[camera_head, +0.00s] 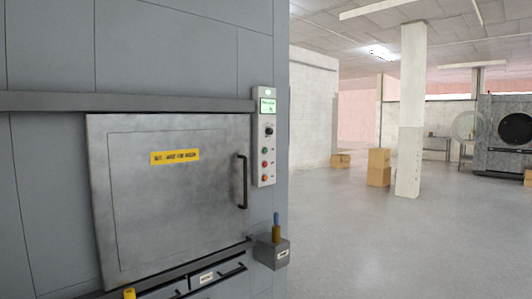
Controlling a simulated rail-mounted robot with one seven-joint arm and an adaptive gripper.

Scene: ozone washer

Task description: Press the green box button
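A narrow light-grey control box (263,140) is mounted on the front of the large grey machine, right of its door. It has a small greenish display (267,106) at the top and a dark knob (268,131) below it. Nothing covers the box. My gripper is not in view.
The machine's metal door (170,210) is shut, with a black handle (242,182) just left of the control box. A grey box (271,254) with a blue-and-yellow lever juts out below. Open floor (400,245) lies right; cartons (378,168) and a pillar (411,110) stand farther back.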

